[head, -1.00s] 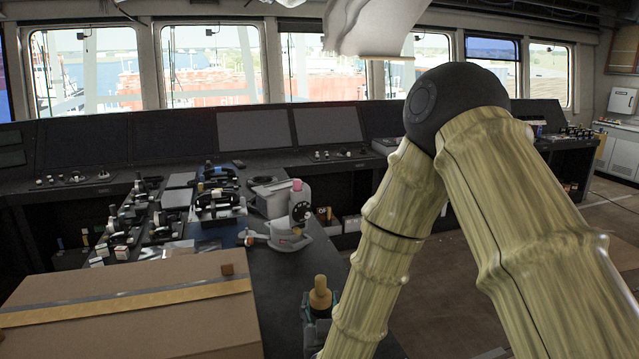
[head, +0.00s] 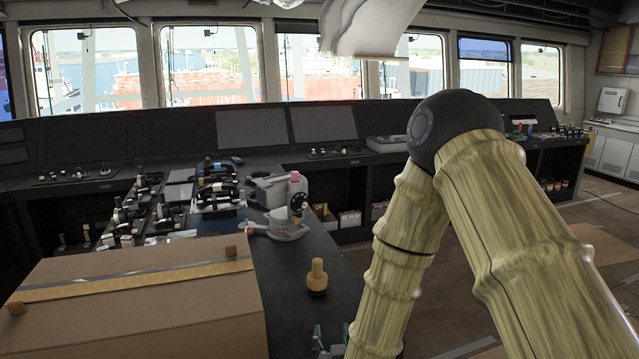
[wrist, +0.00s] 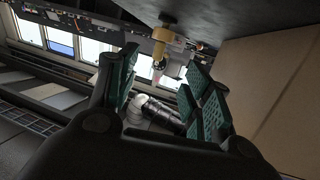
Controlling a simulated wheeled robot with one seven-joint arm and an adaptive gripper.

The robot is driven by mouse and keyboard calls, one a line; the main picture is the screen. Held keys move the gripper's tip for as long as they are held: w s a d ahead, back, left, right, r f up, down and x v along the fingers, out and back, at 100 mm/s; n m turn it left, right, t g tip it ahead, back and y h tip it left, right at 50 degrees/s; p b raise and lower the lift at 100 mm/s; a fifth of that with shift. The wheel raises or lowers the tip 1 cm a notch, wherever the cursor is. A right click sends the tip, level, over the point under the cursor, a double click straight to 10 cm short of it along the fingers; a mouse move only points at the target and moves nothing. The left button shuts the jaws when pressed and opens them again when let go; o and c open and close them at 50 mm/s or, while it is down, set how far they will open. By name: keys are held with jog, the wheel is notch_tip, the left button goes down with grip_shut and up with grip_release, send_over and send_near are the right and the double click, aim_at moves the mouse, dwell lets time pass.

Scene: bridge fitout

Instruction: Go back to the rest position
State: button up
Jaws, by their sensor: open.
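My gripper (head: 331,338) shows at the bottom edge of the head view, partly cut off and beside my arm. In the wrist view its two green-padded fingers (wrist: 160,88) are spread apart with nothing held between them. A yellow-tan peg-like piece with a rounded knob (head: 317,278) stands upright on the dark counter, beyond my gripper and apart from it. It also shows in the wrist view (wrist: 161,40), past the fingertips.
A cardboard box (head: 140,315) fills the lower left, close to my gripper. A grey-white device with a pink top (head: 288,224) stands farther back on the dark counter (head: 325,252). Console levers (head: 215,190) lie behind on the left. Floor is open at right.

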jog(key=s+d+f+g+b, duration=0.1)
jog(key=s+d+f+g, duration=0.3)
jog(key=f, duration=0.4)
jog(key=s+d+f+g+b, duration=0.1)
jog(key=s+d+f, duration=0.2)
jog(key=s+f, duration=0.45)
jog(key=s+d+f+g+b, duration=0.1)
jog(key=s+d+f+g, duration=0.25)
jog(key=f, duration=0.55)
jog(key=s+d+f+g+b, duration=0.1)
jog(key=s+d+f+g, duration=0.1)
jog(key=s, duration=0.5)
jog(key=s+d+f+m+g, duration=0.1)
jog(key=s+d+f+g, duration=0.1)
jog(key=s+d+f, duration=0.2)
jog(key=s+d+f+g+h+b, duration=0.1)
jog(key=s+d+f+g, duration=0.1)
jog(key=s+f, duration=0.4)
jog(key=s+d, duration=0.1)
jog(key=s, duration=0.3)
jog(key=shift+g+b, duration=0.3)
jog(key=shift+g, duration=0.05)
jog(key=shift+s, duration=0.1)
